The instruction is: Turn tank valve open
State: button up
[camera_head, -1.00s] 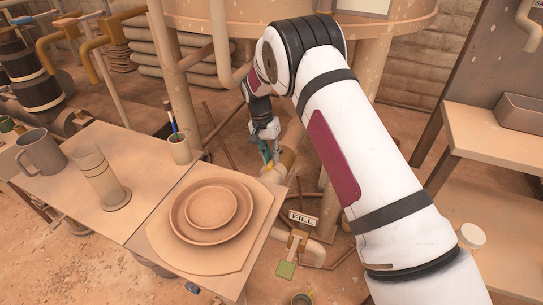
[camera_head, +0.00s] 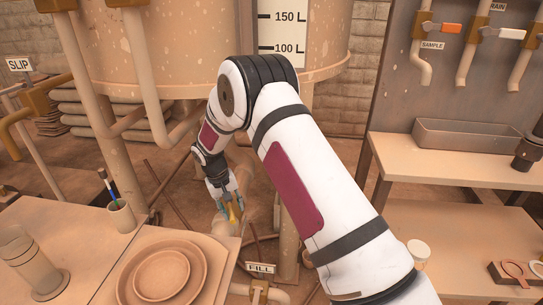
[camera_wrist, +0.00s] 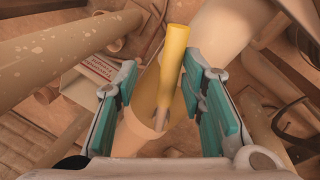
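The tank (camera_head: 190,50) stands at the back of the head view, with a level scale on its front. The tank valve's yellow lever handle (camera_wrist: 170,68) shows large in the wrist view. In the head view, a small part of the yellow handle (camera_head: 235,212) shows at my fingertips. My gripper (camera_head: 230,206) reaches down below the tank. In the wrist view, its teal-padded fingers (camera_wrist: 162,85) are apart on either side of the handle. The handle lies closer to the right finger; I cannot tell whether they touch. The valve body is mostly hidden in the head view.
A table with stacked plates (camera_head: 162,277), a pen cup (camera_head: 121,216) and a clear cylinder (camera_head: 32,262) is at left. A FILL sign (camera_head: 261,268) is below my gripper. A shelf with a trough (camera_head: 465,136) and a tap panel (camera_head: 400,60) are at right.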

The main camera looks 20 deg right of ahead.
jog(key=w+d+n+t+y+p, duration=0.15)
jog(key=w+d+n+p, duration=0.35)
jog(key=n, duration=0.6)
jog(key=s+d+r+m+h, duration=0.1)
jog(key=s+d+r, duration=0.1)
jog(key=s+r, duration=0.7)
jog(key=s+d+r+m+h+b, duration=0.1)
jog(key=s+d+r+m+h, duration=0.1)
jog(key=s+r, duration=0.8)
jog(key=shift+r, duration=3.6)
